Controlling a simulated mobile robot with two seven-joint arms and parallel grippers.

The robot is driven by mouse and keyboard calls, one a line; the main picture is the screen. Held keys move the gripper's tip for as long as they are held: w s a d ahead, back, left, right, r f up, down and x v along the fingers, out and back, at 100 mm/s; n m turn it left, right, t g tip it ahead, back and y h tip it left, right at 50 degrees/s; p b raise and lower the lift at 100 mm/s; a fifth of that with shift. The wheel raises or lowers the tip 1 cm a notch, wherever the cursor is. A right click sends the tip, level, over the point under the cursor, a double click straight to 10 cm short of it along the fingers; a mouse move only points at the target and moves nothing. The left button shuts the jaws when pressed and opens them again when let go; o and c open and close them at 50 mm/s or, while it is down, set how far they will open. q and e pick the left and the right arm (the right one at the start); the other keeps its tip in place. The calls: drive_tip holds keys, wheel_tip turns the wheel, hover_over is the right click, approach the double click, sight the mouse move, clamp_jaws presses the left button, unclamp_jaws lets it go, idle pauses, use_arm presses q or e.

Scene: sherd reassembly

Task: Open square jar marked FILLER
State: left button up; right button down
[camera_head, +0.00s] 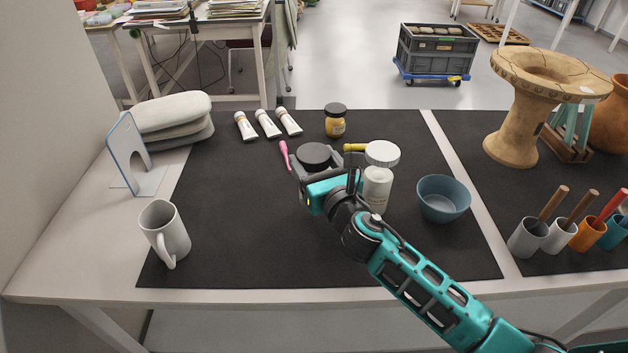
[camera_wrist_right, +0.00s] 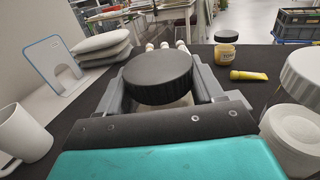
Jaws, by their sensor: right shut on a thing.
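My right gripper (camera_head: 316,170) is shut on a black-lidded jar on the dark mat. Its fingers stand on both sides just below the wide, ribbed black lid (camera_head: 314,155), which also fills the middle of the right wrist view (camera_wrist_right: 158,77). The lid sits level on the jar. Only a pale bit of the jar body (camera_wrist_right: 186,101) shows under it; the fingers and palm hide the rest. I can read no FILLER mark and cannot tell whether the body is square. My left gripper is not in view.
A mug (camera_head: 163,235) stands left.

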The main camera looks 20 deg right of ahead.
drive_tip(key=shift+f+b, duration=0.95)
drive_tip(key=shift+f, duration=0.9)
drive_tip(key=shift+c, duration=0.8)
unclamp_jaws()
drive_tip(key=shift+s+r, duration=0.1)
drive_tip(key=shift+s, duration=0.1)
drive_tip(key=s+d, duration=0.1)
drive_tip(key=s, duration=1)
drive_tip(key=shift+s, duration=0.3)
